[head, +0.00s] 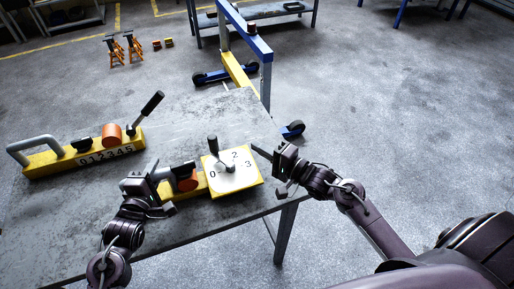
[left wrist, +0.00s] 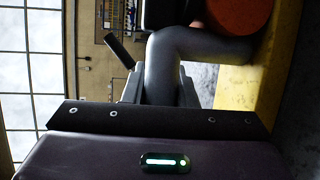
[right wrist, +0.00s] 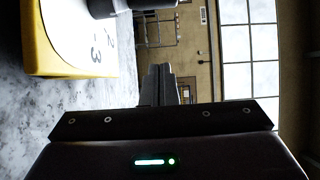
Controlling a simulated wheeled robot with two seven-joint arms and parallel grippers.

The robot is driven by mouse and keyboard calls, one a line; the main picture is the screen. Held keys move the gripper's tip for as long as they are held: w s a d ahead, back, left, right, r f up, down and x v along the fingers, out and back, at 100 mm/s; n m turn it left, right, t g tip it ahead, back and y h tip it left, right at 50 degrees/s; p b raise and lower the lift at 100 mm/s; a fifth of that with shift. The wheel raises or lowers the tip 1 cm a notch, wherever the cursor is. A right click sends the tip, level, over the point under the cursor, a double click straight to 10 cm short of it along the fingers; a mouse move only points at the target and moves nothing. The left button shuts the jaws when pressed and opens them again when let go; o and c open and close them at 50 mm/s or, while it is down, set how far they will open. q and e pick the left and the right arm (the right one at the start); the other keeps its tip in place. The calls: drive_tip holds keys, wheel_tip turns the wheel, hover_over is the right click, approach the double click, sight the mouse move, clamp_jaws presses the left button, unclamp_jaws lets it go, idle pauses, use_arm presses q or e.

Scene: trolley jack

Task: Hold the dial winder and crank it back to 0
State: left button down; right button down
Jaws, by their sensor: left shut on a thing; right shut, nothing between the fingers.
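The dial winder has a yellow base with a white dial plate (head: 238,181) showing 0, 2 and 3. A dark-knobbed crank (head: 213,146) stands over the dial, its arm pointing to the upper left, where no numeral shows. An orange drum (head: 187,181) sits left of the dial. My left gripper (head: 160,176) is shut on the winder's grey bent handle, clear in the left wrist view (left wrist: 165,65). My right gripper (head: 262,153) is shut and empty, just right of the dial, apart from the crank. The right wrist view shows its closed fingers (right wrist: 158,85) beside the dial plate (right wrist: 75,35).
A second yellow device (head: 82,158) with numbers 0 to 5, a grey handle and a black lever lies at the table's left. The grey table (head: 80,215) has bare room behind the winder. A blue and yellow frame (head: 245,50) stands behind the table.

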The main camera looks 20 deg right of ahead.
drive_tip(key=x, duration=0.7)
drive_tip(key=shift+w+a+r, duration=0.1)
drive_tip(key=shift+w+a, duration=0.05)
drive_tip(key=shift+w, duration=0.15)
drive_tip(key=a, duration=0.1)
drive_tip(key=s+a, duration=0.1)
drive_tip(key=shift+a, duration=0.25)
drive_tip(key=shift+s+a, duration=0.2)
drive_tip(key=shift+a, duration=0.4)
